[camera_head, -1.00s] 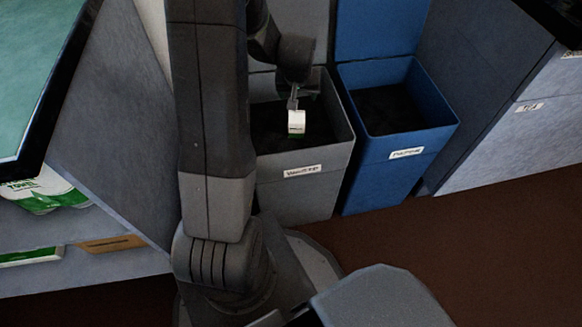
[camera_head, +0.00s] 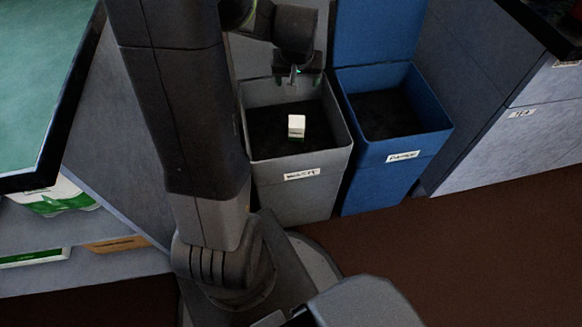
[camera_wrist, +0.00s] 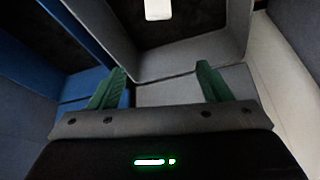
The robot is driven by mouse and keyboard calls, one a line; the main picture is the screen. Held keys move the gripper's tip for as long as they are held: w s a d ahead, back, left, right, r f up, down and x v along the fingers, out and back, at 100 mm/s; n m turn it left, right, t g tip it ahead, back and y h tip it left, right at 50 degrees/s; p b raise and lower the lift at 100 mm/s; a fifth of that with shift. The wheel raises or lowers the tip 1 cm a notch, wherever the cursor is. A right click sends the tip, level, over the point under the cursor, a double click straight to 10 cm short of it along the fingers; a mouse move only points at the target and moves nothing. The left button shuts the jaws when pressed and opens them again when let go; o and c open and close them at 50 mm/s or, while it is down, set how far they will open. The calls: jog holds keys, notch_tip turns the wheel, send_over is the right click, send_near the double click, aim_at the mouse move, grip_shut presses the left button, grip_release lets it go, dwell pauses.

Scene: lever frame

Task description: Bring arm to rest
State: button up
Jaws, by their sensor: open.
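My gripper (camera_head: 296,82) is above the back part of the grey bin (camera_head: 300,160), which carries a label reading as waste. In the wrist view my gripper (camera_wrist: 160,90) shows two green fingers spread wide with nothing between them. A small white box (camera_head: 296,126) with a green lower edge shows within the grey bin's opening, below and apart from the fingers. The white box (camera_wrist: 158,9) also shows at the top edge of the wrist view. I cannot tell whether it rests on the bin's dark floor.
A blue bin (camera_head: 405,140) stands directly right of the grey one. A grey cabinet (camera_head: 500,130) is at the right. A green-topped counter (camera_head: 40,80) with shelves of packages (camera_head: 55,195) is at the left. Brown floor (camera_head: 470,250) is open at the front right.

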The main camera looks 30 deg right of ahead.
jog(key=shift+s+a+r, duration=0.15)
jog(key=shift+s+r, duration=0.05)
jog(key=shift+r, duration=0.3)
jog(key=b+x, duration=0.3)
jog(key=x, duration=1)
jog(key=shift+s+f+b, duration=0.1)
jog(key=shift+f+b, duration=0.15)
jog(key=shift+b, duration=0.15)
jog(key=shift+r+p, duration=1.35)
jog(key=shift+r, duration=0.35)
